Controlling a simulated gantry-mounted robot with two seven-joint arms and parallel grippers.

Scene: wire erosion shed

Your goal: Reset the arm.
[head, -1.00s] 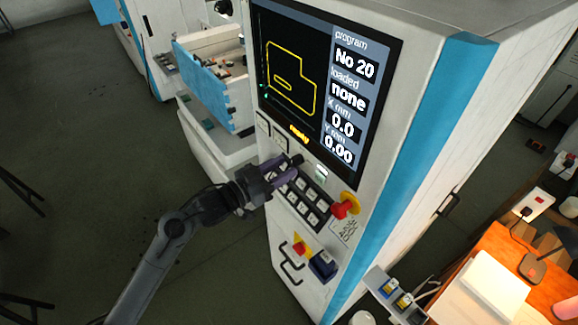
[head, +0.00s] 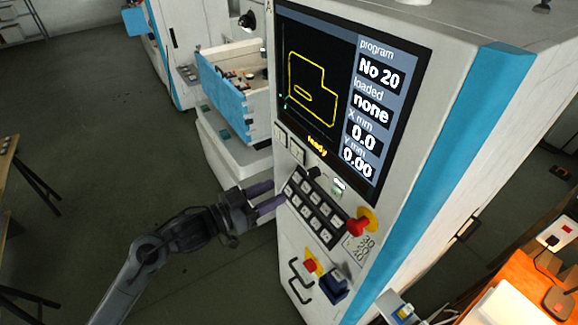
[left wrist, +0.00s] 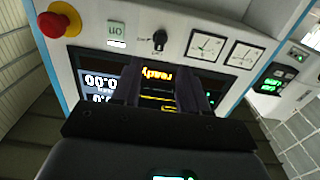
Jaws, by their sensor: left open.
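My left gripper (head: 280,194) is open and empty at the left edge of the machine's control panel, beside the keypad (head: 314,207). Its arm comes in from the lower left of the head view. In the left wrist view its two dark fingers (left wrist: 165,75) stand apart with nothing between them, in front of the upside-down screen. The screen (head: 335,95) reads program No 20, loaded none, X and Y zero, and "ready" in yellow. My right gripper is in neither view.
A red emergency button (head: 358,226) on a yellow base juts from the panel, with a black knob (head: 313,172) above the keypad. A blue-fronted tank (head: 222,93) stands behind left. An orange desk (head: 520,275) is at lower right. Floor at left is mostly clear.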

